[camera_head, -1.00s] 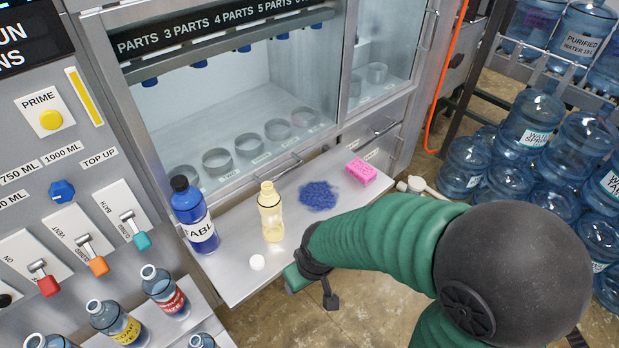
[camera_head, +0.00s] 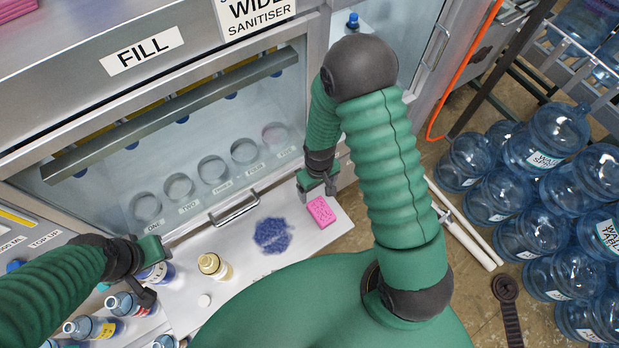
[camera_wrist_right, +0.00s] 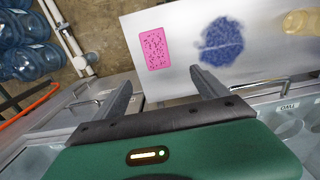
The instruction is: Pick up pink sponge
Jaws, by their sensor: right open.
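The pink sponge (camera_head: 321,212) lies on the metal shelf (camera_head: 318,238), near its right end. It is a speckled block and also shows in the right wrist view (camera_wrist_right: 155,49). My right gripper (camera_head: 318,189) is open and empty, just behind the sponge in the head view. In the right wrist view the sponge lies beyond the two spread fingertips (camera_wrist_right: 162,88), apart from them. My left gripper (camera_head: 157,274) is at the left, by the blue bottle, and its finger gap is not clear.
A cabinet door handle (camera_head: 235,208) juts out behind the shelf. Water jugs (camera_head: 545,135) stand at right.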

